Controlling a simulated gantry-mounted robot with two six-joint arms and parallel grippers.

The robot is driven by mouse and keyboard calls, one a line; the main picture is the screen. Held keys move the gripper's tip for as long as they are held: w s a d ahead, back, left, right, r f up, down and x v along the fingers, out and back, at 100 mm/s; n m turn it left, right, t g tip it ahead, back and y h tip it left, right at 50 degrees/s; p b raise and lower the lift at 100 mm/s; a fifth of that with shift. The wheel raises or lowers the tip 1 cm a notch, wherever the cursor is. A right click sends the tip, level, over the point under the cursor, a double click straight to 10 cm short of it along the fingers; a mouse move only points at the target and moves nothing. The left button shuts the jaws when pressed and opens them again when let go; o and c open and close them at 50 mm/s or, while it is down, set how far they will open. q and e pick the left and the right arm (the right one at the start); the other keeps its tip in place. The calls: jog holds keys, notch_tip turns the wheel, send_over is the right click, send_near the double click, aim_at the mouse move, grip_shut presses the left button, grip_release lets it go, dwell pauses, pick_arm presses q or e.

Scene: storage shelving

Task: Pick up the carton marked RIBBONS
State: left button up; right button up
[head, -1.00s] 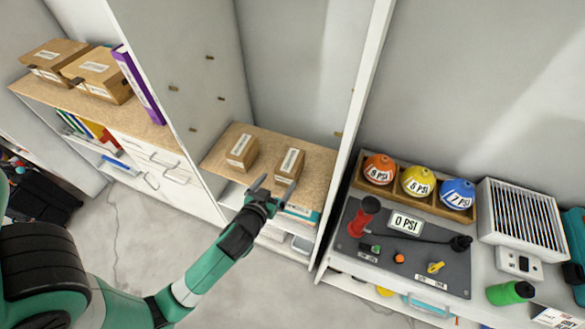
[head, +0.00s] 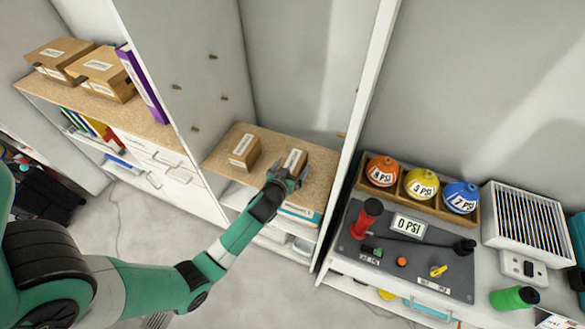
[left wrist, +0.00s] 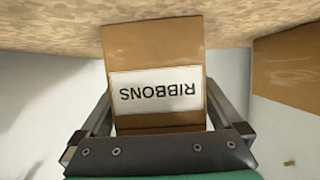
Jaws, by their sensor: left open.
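The brown carton marked RIBBONS (left wrist: 155,45) stands on the cork-topped shelf; its white label reads upside down in the left wrist view. In the head view it is the right one of two small cartons (head: 294,158), partly hidden by my gripper. My left gripper (head: 290,169) is open at its front, with one finger on each side of the carton. The left wrist view shows the carton between the fingers; whether they touch it I cannot tell. My right gripper is not in view.
Another small carton (head: 245,152) stands just left on the same shelf (head: 222,150). A white upright panel (head: 355,150) bounds the shelf on the right, a pegged panel (head: 190,70) on the left. A bench with coloured balls (head: 421,184) lies further right.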

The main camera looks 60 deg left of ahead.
aim_at(294, 157)
pick_arm(q)
jog(key=c, duration=1.2)
jog(key=shift+r, duration=0.5)
jog(key=r, duration=0.1)
jog(key=r+p, duration=0.1)
jog(key=r, duration=0.1)
jog(key=shift+s+d+r, duration=0.15)
jog(key=shift+s+d, duration=0.05)
jog(key=shift+s, duration=0.1)
jog(key=s+r, duration=0.1)
jog(key=s+d+r+p, duration=0.1)
jog(key=r, duration=0.1)
jog(key=s+d+r, duration=0.1)
jog(key=shift+s+r+p, duration=0.15)
jog(key=shift+r+p, duration=0.1)
jog(key=shift+p, duration=0.15)
jog(key=v, duration=0.3)
jog(key=s+a+p+v, duration=0.1)
jog(key=v, duration=0.3)
jog(key=p+v, duration=0.1)
jog(key=v, duration=0.2)
jog(key=shift+s+a+r, duration=0.1)
jog(key=shift+s+r, duration=0.1)
jog(key=shift+s, duration=0.05)
